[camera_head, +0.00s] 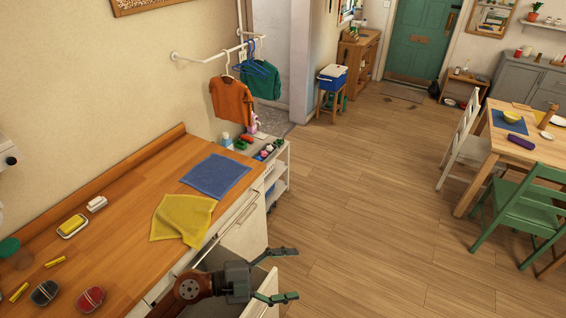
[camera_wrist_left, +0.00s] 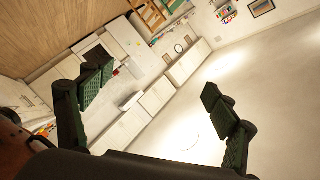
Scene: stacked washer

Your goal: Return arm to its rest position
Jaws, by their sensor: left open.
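My left gripper (camera_head: 290,275) is open and empty in the head view. It is beside the front of the wooden counter (camera_head: 120,190), at an open drawer or door (camera_head: 262,295) below the counter edge. Its two fingers are spread wide and point to the right. In the left wrist view both fingers of my left gripper (camera_wrist_left: 165,105) are apart, with nothing between them. Behind them the room appears tilted, with pale cabinets (camera_wrist_left: 155,98) and a light wall. My right gripper is in neither view.
A yellow cloth (camera_head: 182,218) and a blue cloth (camera_head: 216,175) lie on the counter. A white shelf cart (camera_head: 277,180) stands at its far end. A green chair (camera_head: 525,200) and a table (camera_head: 490,160) are at the right. The middle floor is clear.

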